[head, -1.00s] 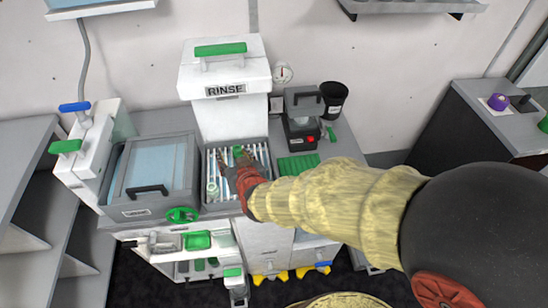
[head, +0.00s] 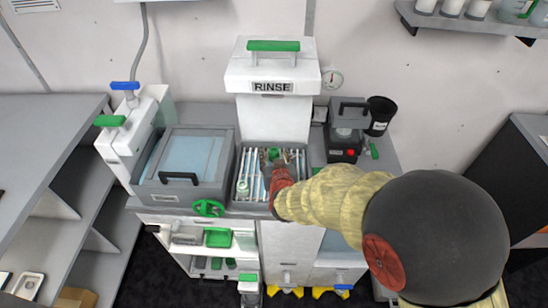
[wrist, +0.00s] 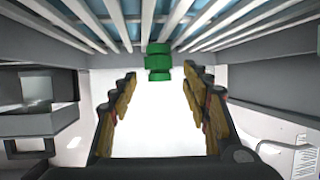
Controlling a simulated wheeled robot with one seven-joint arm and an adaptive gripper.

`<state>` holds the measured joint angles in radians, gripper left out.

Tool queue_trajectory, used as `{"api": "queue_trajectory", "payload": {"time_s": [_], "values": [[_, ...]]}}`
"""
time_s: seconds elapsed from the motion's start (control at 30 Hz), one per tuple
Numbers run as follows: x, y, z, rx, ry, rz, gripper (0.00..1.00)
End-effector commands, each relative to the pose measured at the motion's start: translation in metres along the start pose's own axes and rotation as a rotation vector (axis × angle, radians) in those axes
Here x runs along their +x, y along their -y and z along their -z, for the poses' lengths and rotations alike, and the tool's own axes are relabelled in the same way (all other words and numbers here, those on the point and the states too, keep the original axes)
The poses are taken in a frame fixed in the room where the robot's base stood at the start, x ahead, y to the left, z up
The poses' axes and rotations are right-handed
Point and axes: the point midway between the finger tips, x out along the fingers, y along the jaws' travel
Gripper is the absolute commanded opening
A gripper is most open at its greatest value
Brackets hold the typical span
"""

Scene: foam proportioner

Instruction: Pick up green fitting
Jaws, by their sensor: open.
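The green fitting (wrist: 158,62) shows in the wrist view at the top middle, by the white slats of the rack. In the head view the green fitting (head: 273,154) is a small green patch on the slatted rack in the basin under the RINSE unit. My gripper (wrist: 160,95) is open, with its two fingers apart on either side below the fitting. The fitting lies between the lines of the fingers but ahead of them, and nothing is held. In the head view my red gripper (head: 280,178) is over the front part of the basin and partly hides the rack.
The RINSE unit (head: 272,112) stands behind the basin (head: 234,205). A pale green cup (head: 242,188) sits on the rack's left side. A lidded grey tank (head: 187,165) is to the left. A black device (head: 346,135) and a black cup (head: 380,115) are to the right.

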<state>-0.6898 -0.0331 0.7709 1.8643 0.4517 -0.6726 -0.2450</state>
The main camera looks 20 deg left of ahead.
Motion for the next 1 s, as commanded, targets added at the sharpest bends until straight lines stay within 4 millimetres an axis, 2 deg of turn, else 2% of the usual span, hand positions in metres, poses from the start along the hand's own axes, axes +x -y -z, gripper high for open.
{"api": "queue_trajectory", "payload": {"time_s": [0.23, 1.0], "values": [[0.0008, 0.0001, 0.0011, 0.0, -0.001, 0.0, 0.47], [0.0006, 0.0001, 0.0003, 0.0, 0.0, 0.0, 0.03]]}}
